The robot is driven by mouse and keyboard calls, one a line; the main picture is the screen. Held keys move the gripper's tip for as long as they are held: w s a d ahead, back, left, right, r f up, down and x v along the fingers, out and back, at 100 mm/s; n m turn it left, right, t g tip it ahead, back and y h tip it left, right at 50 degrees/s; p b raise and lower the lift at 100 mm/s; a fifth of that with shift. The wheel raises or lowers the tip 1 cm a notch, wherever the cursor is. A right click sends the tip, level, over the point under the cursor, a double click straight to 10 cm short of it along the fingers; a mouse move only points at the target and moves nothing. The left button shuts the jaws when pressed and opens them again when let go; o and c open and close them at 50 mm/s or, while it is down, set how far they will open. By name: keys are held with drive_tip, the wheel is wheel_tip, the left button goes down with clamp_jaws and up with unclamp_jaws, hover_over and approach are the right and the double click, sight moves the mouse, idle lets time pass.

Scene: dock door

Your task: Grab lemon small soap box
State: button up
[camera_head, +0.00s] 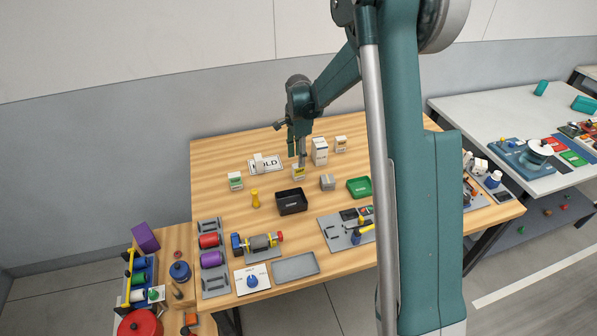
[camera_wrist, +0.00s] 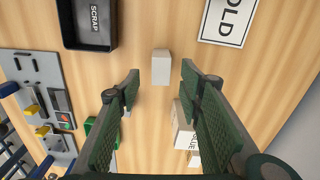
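A small white box with a yellow label (camera_head: 298,174), likely the lemon soap box, stands on the wooden table under my gripper (camera_head: 297,158). Its lettering is too small to read. In the wrist view a pale small box (camera_wrist: 161,67), seen from above, lies in line with the gap of my gripper (camera_wrist: 160,72). The green fingers are open, one on each side of the gap, with clear space between each and the box. Nothing is held. I cannot tell how far the fingertips are above the box.
A tall white box (camera_head: 320,152) and a small white box (camera_head: 340,145) stand behind right. A green-labelled box (camera_head: 235,181) stands left. A HOLD sign (camera_head: 272,162) lies behind. A black SCRAP tray (camera_head: 291,203), grey cube (camera_head: 327,182) and green tray (camera_head: 359,187) are in front.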

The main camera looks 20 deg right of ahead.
sight(298, 170)
drive_tip(key=shift+w+f, duration=0.15)
drive_tip(key=shift+f, duration=0.15)
drive_tip(key=shift+f, duration=1.3)
drive_tip(key=shift+f, duration=2.6)
drive_tip(key=c, duration=1)
